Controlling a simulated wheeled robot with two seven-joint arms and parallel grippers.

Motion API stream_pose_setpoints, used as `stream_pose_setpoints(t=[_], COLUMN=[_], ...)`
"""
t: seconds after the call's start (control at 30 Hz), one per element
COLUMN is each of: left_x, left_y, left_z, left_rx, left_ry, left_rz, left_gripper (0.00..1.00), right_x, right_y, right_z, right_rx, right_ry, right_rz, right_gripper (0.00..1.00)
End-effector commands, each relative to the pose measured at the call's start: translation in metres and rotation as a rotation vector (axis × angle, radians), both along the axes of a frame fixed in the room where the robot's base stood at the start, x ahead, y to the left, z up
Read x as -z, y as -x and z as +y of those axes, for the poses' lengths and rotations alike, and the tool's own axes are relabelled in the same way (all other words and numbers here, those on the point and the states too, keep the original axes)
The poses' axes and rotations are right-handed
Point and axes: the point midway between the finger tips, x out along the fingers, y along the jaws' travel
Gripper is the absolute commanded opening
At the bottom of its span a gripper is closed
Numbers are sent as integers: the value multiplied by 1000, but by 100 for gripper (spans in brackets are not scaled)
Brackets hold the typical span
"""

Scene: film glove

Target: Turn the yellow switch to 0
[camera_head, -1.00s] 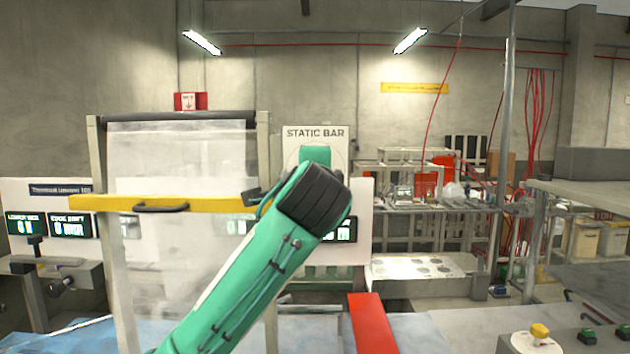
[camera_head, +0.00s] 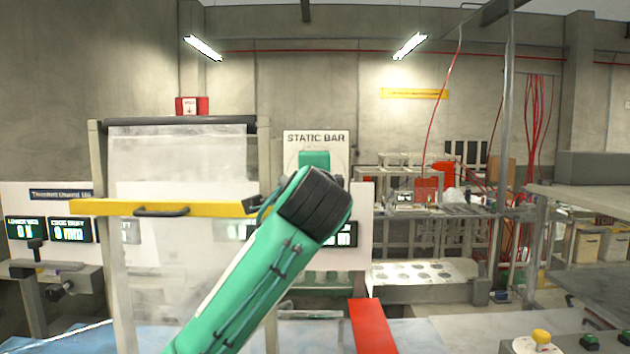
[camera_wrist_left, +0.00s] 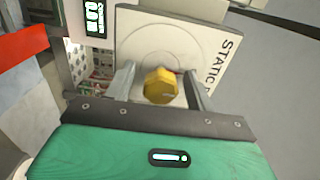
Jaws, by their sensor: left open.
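The yellow switch (camera_wrist_left: 160,86) is a faceted knob on a pale plate marked STATIC BAR (camera_wrist_left: 210,25), seen in the left wrist view. My left gripper (camera_wrist_left: 158,80) is open, with one grey finger on each side of the knob. Whether either finger touches it I cannot tell. In the head view the STATIC BAR panel (camera_head: 315,137) stands in the middle, and my green arm with its black wrist hides the knob. The switch's position marks are not readable. My right gripper is in neither view.
A yellow bar (camera_head: 160,208) crosses a translucent sheet (camera_head: 185,165) left of my arm. A red block (camera_head: 372,325) lies below right. Shelving stands behind.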

Motion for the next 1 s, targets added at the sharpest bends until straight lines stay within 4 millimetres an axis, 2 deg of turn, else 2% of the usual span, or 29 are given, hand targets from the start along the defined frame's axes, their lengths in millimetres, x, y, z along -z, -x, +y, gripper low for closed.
stream_pose_setpoints(t=[0.17, 0.27, 0.5, 0.7, 0.83, 1.0], left_x=[1, 3, 3, 2, 1, 0], left_y=[11, 29, 85, 121, 134, 138], left_z=[0, -1, -1, 0, 0, 0], left_rx=[1, 3, 4, 2, 1, 0], left_ry=[0, 1, 1, 1, 0, 0], left_rz=[-2, -4, -6, -2, -2, 1], left_gripper=[55, 55, 55, 55, 55, 55], right_x=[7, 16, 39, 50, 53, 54], right_y=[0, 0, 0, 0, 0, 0], right_z=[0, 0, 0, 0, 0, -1], right_rx=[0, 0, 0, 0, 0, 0], right_ry=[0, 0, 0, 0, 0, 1], right_rz=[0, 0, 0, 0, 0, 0], right_gripper=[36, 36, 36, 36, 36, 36])
